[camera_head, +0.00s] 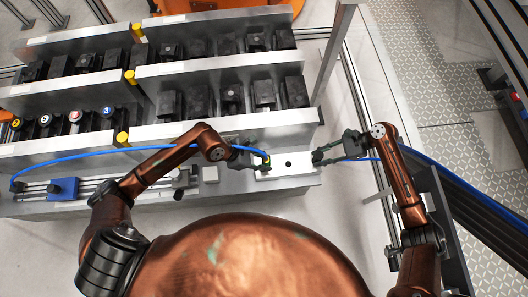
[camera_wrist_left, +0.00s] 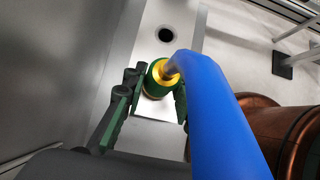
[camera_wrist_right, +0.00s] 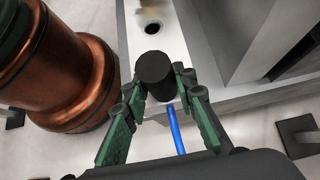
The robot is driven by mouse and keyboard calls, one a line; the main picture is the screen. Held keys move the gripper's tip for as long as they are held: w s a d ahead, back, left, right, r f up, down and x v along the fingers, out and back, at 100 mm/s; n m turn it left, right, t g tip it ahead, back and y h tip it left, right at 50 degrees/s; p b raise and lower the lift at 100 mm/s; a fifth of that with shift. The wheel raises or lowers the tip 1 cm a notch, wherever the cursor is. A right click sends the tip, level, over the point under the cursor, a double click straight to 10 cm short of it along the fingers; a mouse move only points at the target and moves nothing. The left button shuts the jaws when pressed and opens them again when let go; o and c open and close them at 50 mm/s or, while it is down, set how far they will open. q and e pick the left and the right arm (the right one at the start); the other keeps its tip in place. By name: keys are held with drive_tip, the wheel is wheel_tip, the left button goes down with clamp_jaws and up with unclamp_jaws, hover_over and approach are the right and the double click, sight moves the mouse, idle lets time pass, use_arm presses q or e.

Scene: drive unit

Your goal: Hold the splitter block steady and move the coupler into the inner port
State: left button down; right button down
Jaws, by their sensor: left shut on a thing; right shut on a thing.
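The splitter block (camera_head: 300,169) is a pale metal bar at the right end of the bench; one open round hole (camera_head: 288,164) shows in its top. My left gripper (camera_head: 262,164) is shut on the green and yellow coupler (camera_wrist_left: 157,80), which has a thick blue hose (camera_wrist_left: 215,115). The coupler stands over the block beside the open hole; whether it sits in a port is hidden. My right gripper (camera_head: 318,157) is shut on a black cylinder (camera_wrist_right: 155,75) at the block's right end. The open hole also shows in the right wrist view (camera_wrist_right: 153,28).
The blue hose arcs left over the bench to a blue block (camera_head: 63,188) on rails. Racks of black units (camera_head: 232,97) with metal walls and yellow posts (camera_head: 122,138) stand behind. A metal post (camera_head: 334,52) rises behind the right gripper. Dark rails and blue hoses run at right.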

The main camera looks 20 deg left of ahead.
use_arm(q)
drive_tip(key=shift+r, duration=1.4)
use_arm(e)
drive_tip(key=shift+s, duration=0.1)
use_arm(q)
hover_over(288, 159)
drive_tip(key=s, duration=0.2)
drive_tip(key=shift+s, duration=0.15)
idle(0.9)
drive_tip(key=shift+f, duration=0.15)
drive_tip(key=shift+f, duration=0.45)
drive_tip(key=shift+f, duration=0.35)
